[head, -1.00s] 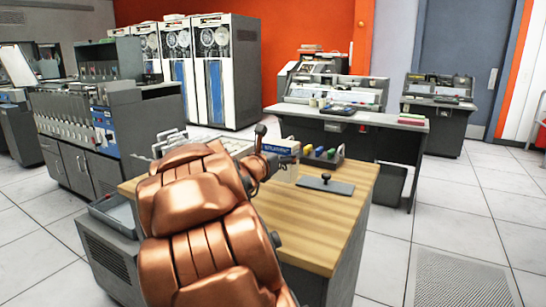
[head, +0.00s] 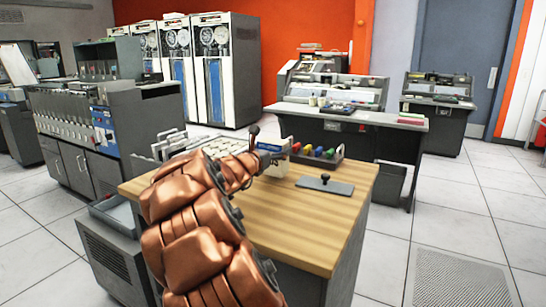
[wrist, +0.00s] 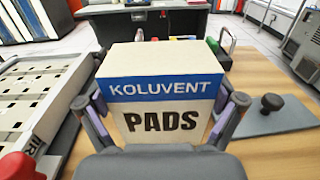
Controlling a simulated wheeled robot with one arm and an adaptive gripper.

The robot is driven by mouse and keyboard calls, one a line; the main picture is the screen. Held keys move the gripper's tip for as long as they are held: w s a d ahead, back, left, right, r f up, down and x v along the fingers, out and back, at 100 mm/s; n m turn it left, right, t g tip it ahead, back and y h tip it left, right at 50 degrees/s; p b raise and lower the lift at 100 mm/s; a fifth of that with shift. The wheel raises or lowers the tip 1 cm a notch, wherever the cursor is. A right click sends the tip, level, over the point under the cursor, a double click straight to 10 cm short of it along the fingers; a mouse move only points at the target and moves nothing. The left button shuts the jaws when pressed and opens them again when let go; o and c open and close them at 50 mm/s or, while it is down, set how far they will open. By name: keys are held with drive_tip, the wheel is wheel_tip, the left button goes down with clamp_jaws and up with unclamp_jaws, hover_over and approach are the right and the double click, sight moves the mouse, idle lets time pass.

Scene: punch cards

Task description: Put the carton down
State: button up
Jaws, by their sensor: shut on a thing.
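The carton (wrist: 160,60) is a pale box with a blue band reading KOLUVENT and the word PADS below it. It stands between the two fingers of my gripper (wrist: 162,104) in the wrist view, with a finger against each side. In the head view, my arm hides most of the carton (head: 273,147); a little white and blue shows beyond the gripper (head: 256,152). The wooden tabletop (head: 300,220) lies beneath. The carton's base is hidden, so I cannot tell whether it touches the wood.
A dark stamp on a grey plate (head: 325,184) lies right of the carton. A caddy with coloured items (head: 318,154) stands behind it. A pale slotted tray (wrist: 50,95) is close on the left. The front right of the tabletop is bare.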

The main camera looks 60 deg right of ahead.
drive_tip(key=shift+f, duration=1)
drive_tip(key=shift+f+b, duration=0.25)
drive_tip(key=shift+b, duration=0.25)
drive_tip(key=o, duration=0.9)
drive_tip(key=shift+r, duration=0.1)
